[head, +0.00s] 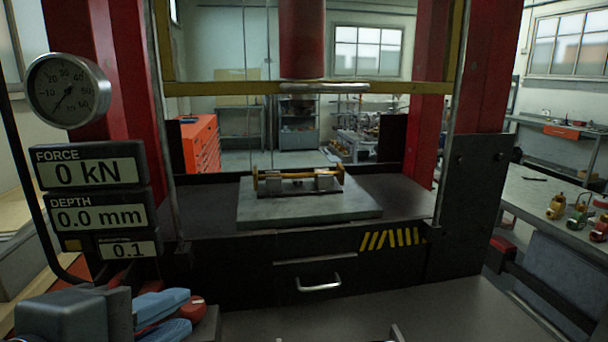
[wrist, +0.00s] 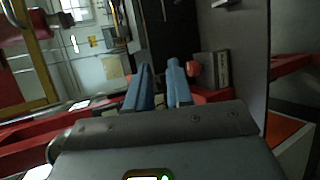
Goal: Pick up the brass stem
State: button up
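The brass stem (head: 298,175) lies level across grey support blocks (head: 324,181) on a flat grey plate (head: 340,207) on the press bed. My gripper (head: 188,308), with blue fingers, is at the lower left of the head view, well in front of and left of the stem. In the wrist view, the blue fingers (wrist: 160,75) stand apart with an empty gap between them.
The press has red columns (head: 427,90), a red ram (head: 302,40) above the stem, and a yellow crossbar guard (head: 225,88) in front. A gauge (head: 68,90) and readouts (head: 90,165) stand at left. A drawer handle (head: 319,283) juts out below. Several small valves (head: 580,215) sit on the right bench.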

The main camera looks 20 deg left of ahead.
aim_at(339, 174)
jog(key=i+j, duration=0.1)
jog(key=i, duration=0.5)
jog(key=i+j, duration=0.1)
jog(key=i, duration=0.55)
